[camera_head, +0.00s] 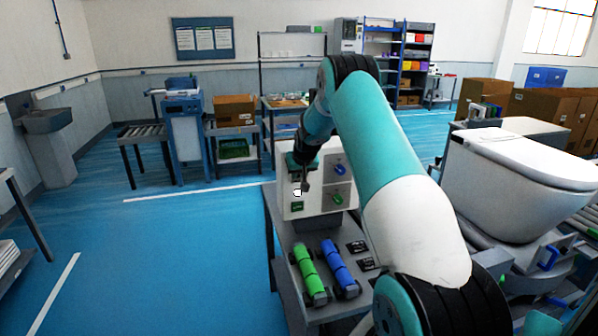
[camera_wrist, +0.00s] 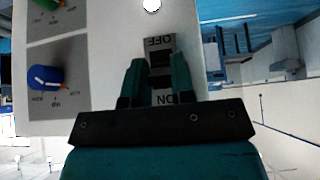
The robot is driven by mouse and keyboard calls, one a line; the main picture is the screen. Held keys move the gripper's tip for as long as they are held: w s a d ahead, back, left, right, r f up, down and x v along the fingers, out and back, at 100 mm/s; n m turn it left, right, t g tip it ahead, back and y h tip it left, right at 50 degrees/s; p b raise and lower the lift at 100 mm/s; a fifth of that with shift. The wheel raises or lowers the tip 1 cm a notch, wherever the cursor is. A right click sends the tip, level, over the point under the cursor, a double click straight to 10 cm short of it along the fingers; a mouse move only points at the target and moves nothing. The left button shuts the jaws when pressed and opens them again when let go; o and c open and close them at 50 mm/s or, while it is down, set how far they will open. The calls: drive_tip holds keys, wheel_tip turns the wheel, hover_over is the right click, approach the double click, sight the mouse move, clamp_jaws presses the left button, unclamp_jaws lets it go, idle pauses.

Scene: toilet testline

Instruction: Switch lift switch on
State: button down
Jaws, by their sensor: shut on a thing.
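The lift switch (camera_wrist: 160,44) is on the white control panel (camera_wrist: 100,75), with OFF and ON labels that appear upside down in the wrist view. My gripper (camera_wrist: 158,66) has one finger on each side of the switch and is shut on it. The fingers and the dark centre hide the lever, so its exact position cannot be told. In the head view my gripper (camera_head: 303,178) is at the left part of the panel's front face (camera_head: 318,204), and my arm covers part of the box.
A blue knob (camera_head: 340,169) and a green knob (camera_head: 337,198) are right of my gripper. A green cylinder (camera_head: 309,270) and a blue cylinder (camera_head: 340,265) lie on the bench before the panel. A white toilet (camera_head: 515,180) stands at right. The floor at left is clear.

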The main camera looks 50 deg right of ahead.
drive_tip(key=shift+r, duration=0.1)
idle(0.4)
drive_tip(key=c, duration=1)
unclamp_jaws()
drive_tip(key=shift+o, duration=0.2)
drive_tip(key=b+v, duration=0.5)
drive_tip(key=v, duration=1.2)
drive_tip(key=shift+r, duration=0.2)
